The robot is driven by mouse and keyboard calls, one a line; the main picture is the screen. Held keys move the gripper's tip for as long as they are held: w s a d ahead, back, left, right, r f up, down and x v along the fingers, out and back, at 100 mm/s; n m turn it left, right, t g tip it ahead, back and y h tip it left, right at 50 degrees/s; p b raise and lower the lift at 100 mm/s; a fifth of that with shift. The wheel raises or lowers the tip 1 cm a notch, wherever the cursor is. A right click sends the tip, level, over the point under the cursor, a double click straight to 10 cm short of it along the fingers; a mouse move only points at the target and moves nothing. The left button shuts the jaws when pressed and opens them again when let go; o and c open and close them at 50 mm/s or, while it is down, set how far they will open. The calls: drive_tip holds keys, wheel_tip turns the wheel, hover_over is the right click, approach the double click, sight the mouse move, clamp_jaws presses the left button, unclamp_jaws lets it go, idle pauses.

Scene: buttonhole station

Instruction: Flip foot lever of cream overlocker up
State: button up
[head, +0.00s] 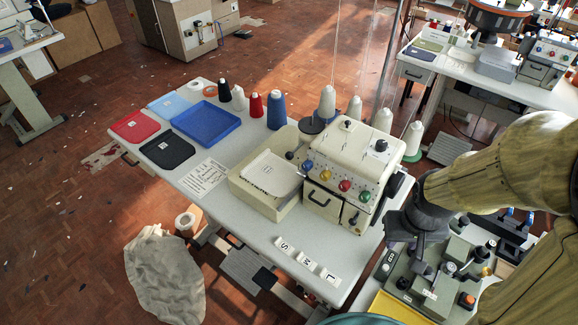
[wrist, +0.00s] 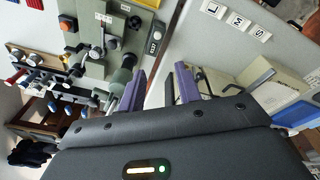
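The cream overlocker (head: 352,165) stands on the pale table in the head view, its front with coloured dials and dark handles facing me. A small dark lever (head: 353,219) shows low on its front right; I take this for the foot lever, but its exact position is too small to tell.
A green-grey machine (head: 430,278) lies below my gripper; it also shows in the wrist view (wrist: 100,45). Blocks marked S, M and L (head: 307,262) sit at the table's front edge. A cream tray (head: 250,189) adjoins the overlocker's left. Thread cones (head: 328,103) stand behind.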

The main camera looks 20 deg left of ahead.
drive_tip(key=f+n, duration=0.1)
drive_tip(key=n, duration=0.1)
drive_tip(key=a+f+n+g+h, duration=0.1)
drive_tip(key=n, duration=0.1)
drive_tip(key=a+f+n+g+h, duration=0.1)
drive_tip(key=f+n, duration=0.1)
drive_tip(key=shift+s+a+n, duration=0.2)
drive_tip(key=shift+s+n, duration=0.1)
clamp_jaws()
drive_tip(key=w+a+f+n+t+h+p, duration=0.1)
drive_tip(key=w+a+f+n+t+h, duration=0.25)
drive_tip(key=n, duration=0.65)
drive_tip(key=w+a+n+t+h, duration=0.3)
drive_tip(key=a+n+t+h, duration=0.3)
drive_tip(key=n, duration=0.5)
drive_tip(key=a+n+t+y, duration=0.8)
drive_tip(key=a+n, duration=0.4)
drive_tip(key=a, duration=0.4)
drive_tip(key=shift+s+a+r+n, duration=0.2)
drive_tip(key=shift+a+n, duration=0.2)
drive_tip(key=shift+t, duration=0.25)
